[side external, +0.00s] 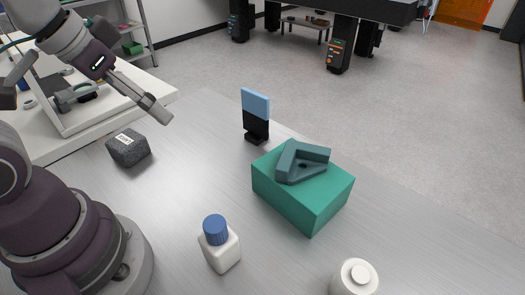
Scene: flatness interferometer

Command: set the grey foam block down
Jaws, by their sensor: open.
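The grey foam block (128,149) is a dark speckled block with a small white label on top. It rests on the brushed metal table (190,190) at the left, in front of the white bench edge. My gripper (163,118) is open and empty, above and to the right of the block and apart from it. The fingers point down to the right. The gap between the fingertips is hard to see from this side.
A green box (300,205) bears a grey-green angled part (301,162). Behind it stands a blue and black upright piece (256,115). A blue-capped bottle (219,246) and a white round container (354,278) stand in front. The table between block and green box is clear.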

